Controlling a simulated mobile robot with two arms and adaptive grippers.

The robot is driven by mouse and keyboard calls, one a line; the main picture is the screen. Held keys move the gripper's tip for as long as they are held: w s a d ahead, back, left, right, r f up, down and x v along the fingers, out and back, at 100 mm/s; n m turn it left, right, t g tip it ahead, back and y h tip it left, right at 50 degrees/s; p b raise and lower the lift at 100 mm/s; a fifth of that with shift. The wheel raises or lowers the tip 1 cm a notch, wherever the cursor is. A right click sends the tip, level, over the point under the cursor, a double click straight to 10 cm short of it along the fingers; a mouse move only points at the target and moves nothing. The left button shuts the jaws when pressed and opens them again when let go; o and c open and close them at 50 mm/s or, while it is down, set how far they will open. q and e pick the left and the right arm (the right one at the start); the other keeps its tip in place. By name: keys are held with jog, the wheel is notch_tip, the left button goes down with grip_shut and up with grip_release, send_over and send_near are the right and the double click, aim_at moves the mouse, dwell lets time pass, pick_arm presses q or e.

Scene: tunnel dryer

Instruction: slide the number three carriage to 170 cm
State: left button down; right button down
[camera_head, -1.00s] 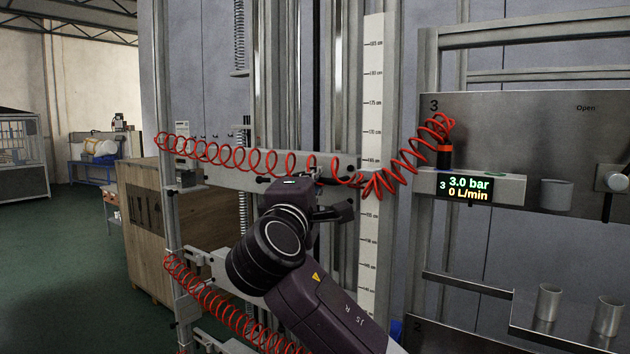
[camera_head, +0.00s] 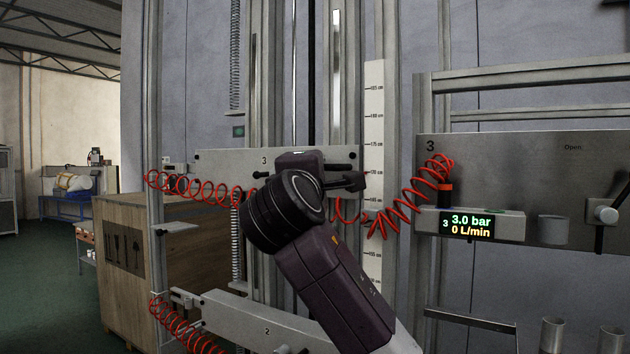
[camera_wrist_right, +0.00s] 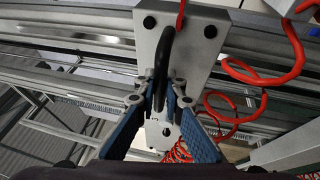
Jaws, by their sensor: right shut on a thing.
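The number three carriage (camera_head: 225,159) is a light grey bar marked 3, lying across the vertical rails in the head view. Its end plate and black handle (camera_wrist_right: 165,50) show in the wrist view. My right gripper (camera_wrist_right: 163,92) is shut on that handle, with blue fingers on either side. In the head view my right wrist hides the middle of the carriage. The white centimetre scale (camera_head: 374,110) stands just right of the carriage. The carriage's right end is level with about the 170 mark; the exact reading is too small to tell. My left gripper is out of view.
A red coiled hose (camera_head: 405,200) runs from the carriage to the panel (camera_head: 540,170) at right. The number two carriage (camera_head: 250,325) sits below. A wooden crate (camera_head: 165,270) stands at left.

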jog(key=c, duration=2)
grip_release()
jog(key=shift+s+r, duration=0.15)
jog(key=shift+r, duration=0.1)
jog(key=shift+f, duration=0.1)
jog(key=shift+s+a+f, duration=0.1)
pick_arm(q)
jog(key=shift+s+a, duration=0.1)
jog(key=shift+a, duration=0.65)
pick_arm(e)
jog(key=v, duration=1.2)
